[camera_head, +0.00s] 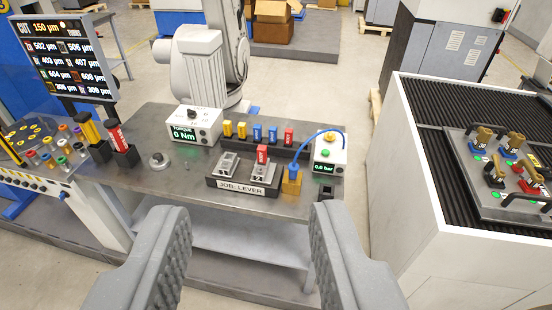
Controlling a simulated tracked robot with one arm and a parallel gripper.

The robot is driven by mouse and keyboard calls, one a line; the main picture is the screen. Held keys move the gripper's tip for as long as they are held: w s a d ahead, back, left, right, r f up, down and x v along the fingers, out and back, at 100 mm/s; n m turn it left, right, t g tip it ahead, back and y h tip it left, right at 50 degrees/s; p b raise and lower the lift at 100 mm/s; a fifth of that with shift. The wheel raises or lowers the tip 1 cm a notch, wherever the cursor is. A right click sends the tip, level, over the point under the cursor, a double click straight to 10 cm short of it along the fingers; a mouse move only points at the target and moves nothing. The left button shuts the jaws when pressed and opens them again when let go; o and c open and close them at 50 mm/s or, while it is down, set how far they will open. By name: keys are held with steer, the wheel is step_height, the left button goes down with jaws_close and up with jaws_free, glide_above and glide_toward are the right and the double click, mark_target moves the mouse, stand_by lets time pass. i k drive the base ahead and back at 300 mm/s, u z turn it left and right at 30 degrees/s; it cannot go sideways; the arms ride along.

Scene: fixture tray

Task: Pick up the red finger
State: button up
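A dark rack (265,146) on the grey workbench holds a row of small upright pieces: two yellow, two blue and one red finger (289,136) at its right end. Another small red upright piece (262,153) stands at the fixture labelled "JOB: LEVER" (242,188), in front of the rack. The two red pieces look alike at this size. My gripper (252,217) is in the foreground, its two grey fingers wide apart with nothing between them. It is well short of the rack and touches none of these pieces.
A torque box (195,125) stands behind left of the fixture, and a pressure box (329,155) with a blue hose stands right. Yellow and red-handled tools (118,138) stand upright at left. A white machine (440,262) with a fixture tray (500,205) is at right.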

mark_target(261, 150)
steer(key=i, duration=1)
steer(key=k, duration=0.6)
steer(key=z, duration=0.35)
steer(key=i, duration=1.4)
steer(key=z, duration=0.25)
